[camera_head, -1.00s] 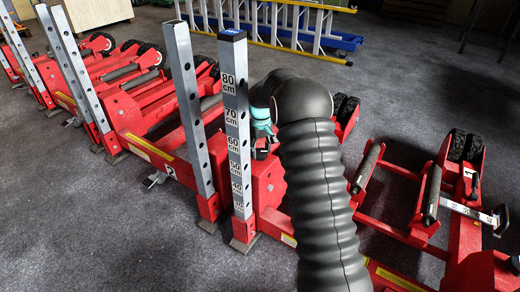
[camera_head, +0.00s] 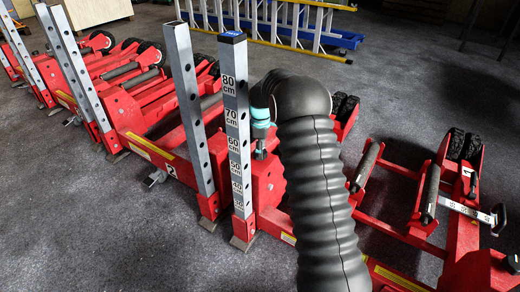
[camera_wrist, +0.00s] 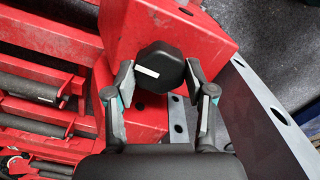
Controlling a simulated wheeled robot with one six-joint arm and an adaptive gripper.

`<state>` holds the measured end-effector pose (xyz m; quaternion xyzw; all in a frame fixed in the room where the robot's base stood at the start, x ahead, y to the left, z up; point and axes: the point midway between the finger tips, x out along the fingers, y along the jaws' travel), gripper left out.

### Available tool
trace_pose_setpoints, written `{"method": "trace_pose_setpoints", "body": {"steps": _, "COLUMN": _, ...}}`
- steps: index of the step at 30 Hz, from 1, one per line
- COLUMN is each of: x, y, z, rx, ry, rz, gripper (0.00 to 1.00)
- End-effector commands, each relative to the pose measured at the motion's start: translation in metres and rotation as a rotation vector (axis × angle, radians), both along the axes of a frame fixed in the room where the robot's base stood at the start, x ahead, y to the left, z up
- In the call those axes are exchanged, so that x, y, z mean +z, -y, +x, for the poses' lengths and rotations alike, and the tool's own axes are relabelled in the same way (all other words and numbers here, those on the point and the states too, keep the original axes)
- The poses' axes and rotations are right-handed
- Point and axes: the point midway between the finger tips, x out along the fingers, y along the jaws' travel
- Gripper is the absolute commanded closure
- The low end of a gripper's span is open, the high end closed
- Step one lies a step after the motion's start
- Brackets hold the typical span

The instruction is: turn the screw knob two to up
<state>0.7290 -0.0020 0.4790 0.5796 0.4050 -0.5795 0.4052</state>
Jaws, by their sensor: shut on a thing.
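The screw knob (camera_wrist: 162,62) is a black, faceted knob with a short white mark on its lower left part in the wrist view. It sits against a red jack block (camera_wrist: 135,25). My gripper (camera_wrist: 159,74) has one finger on each side of the knob and is shut on it. In the head view my gripper (camera_head: 261,140) is beside the scaled post, partly hidden by my arm. The knob cannot be made out there.
A grey post with a centimetre scale (camera_head: 236,120) stands close left of my gripper, and another post (camera_head: 188,110) stands beyond it. Red jack frames with rollers (camera_head: 432,195) lie to the right. A ladder (camera_head: 290,22) lies behind on open grey floor.

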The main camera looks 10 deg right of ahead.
Motion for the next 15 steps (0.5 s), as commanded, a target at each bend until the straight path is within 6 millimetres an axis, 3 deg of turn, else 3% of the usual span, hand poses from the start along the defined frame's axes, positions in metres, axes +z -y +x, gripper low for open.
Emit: {"method": "trace_pose_setpoints", "body": {"steps": 15, "x": -0.001, "y": -0.0001, "z": -0.0002, "rx": 0.107, "ry": -0.001, "rz": 0.0, "gripper": 0.8}}
